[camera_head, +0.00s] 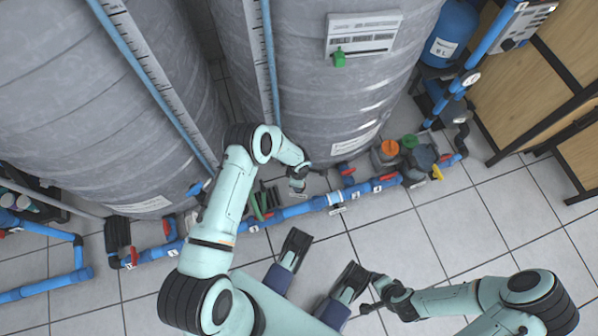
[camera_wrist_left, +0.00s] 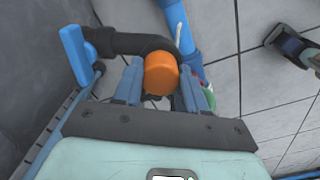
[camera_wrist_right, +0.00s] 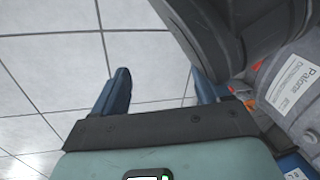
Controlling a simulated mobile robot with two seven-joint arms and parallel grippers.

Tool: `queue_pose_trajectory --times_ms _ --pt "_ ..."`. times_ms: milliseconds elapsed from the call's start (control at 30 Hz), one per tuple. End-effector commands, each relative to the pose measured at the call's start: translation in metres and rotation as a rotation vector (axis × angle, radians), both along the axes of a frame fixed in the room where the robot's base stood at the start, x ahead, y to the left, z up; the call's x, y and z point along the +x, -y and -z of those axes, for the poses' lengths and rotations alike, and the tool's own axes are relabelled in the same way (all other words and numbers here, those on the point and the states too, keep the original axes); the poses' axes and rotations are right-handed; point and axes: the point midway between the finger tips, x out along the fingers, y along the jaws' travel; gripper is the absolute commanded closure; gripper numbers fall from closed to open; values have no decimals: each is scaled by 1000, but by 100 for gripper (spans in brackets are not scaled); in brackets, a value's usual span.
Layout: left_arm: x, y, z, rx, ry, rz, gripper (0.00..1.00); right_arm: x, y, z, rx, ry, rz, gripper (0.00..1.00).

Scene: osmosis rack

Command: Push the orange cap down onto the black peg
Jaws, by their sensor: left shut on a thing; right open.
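The orange cap (camera_wrist_left: 161,74) is between the fingers of my left gripper (camera_wrist_left: 158,84) in the left wrist view, and the gripper is shut on it. A black pipe bend (camera_wrist_left: 145,43) passes just behind the cap. I cannot make out the black peg, nor whether the cap touches it. In the head view my left gripper (camera_head: 298,184) is low beside the blue pipe, and the cap in it is not visible. My right gripper (camera_head: 371,293) is at the lower right, above the floor. In the right wrist view it (camera_wrist_right: 160,92) is open and empty.
Large grey tanks (camera_head: 330,80) stand at the back. A blue pipe (camera_head: 295,210) with red valve handles runs along the floor in front. A fitting with an orange top (camera_head: 389,147) and one with a green top (camera_head: 410,141) stand right. Tiled floor (camera_head: 500,225) is clear at right.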

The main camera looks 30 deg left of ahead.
Motion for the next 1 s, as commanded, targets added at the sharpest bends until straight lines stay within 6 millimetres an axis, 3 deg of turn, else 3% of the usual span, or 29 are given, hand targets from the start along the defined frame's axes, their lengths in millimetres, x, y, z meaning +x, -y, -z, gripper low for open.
queue_pose_trajectory --times_ms 267,467,700,1000 --pt "1 0 -20 1 3 1 86 12 -2 -13 -2 39 -2 25" --pt "1 0 -66 1 5 1 86 40 -6 -42 -7 136 -8 25" --pt "1 0 -137 1 5 1 86 11 -22 -63 35 63 -37 25" --pt "0 0 -190 0 1 0 86 -11 -33 -75 65 2 -59 25"
